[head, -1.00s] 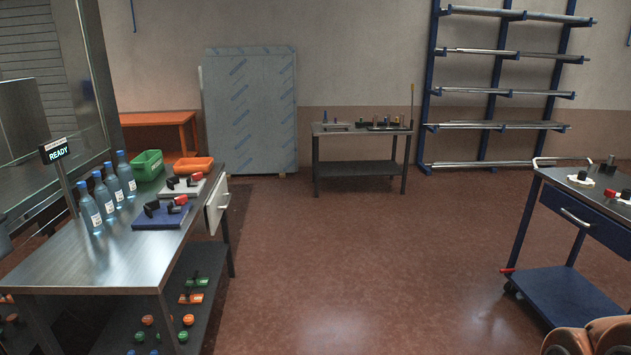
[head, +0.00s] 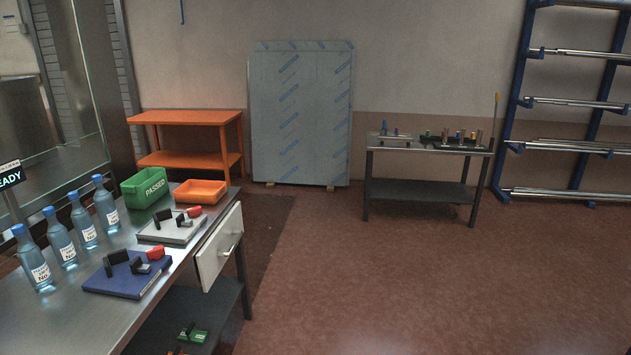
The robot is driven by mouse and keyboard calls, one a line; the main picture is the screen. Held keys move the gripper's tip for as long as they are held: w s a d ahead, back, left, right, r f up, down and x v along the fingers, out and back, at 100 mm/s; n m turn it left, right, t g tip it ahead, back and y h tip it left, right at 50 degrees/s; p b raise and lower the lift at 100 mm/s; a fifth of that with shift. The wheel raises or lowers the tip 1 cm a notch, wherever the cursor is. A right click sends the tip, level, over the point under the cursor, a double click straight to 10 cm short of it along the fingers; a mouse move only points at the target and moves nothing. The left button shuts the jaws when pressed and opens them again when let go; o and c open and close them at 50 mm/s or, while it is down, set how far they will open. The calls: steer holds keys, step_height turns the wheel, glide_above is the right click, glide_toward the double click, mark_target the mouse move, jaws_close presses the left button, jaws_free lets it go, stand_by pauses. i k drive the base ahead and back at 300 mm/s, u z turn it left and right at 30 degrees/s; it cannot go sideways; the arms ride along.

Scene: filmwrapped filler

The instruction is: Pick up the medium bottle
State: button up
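Several clear blue bottles with blue caps and white labels stand upright in a row on the left metal table (head: 80,330). The nearest bottle (head: 34,265) is at the left edge, then a second bottle (head: 61,242), a third bottle (head: 84,224) and the farthest bottle (head: 106,206). They look alike in shape, and I cannot tell which one is the medium bottle. The label print is too small to read fully. My gripper is not in view.
Beside the bottles lie a blue board (head: 120,281) and a grey board (head: 168,231) with small clamps. Behind are a green bin (head: 144,188) marked PASSED and an orange tray (head: 200,192). The floor (head: 400,280) to the right is clear.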

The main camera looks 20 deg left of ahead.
mark_target(34, 263)
steer(key=i, duration=2.55)
steer(key=u, duration=3.5)
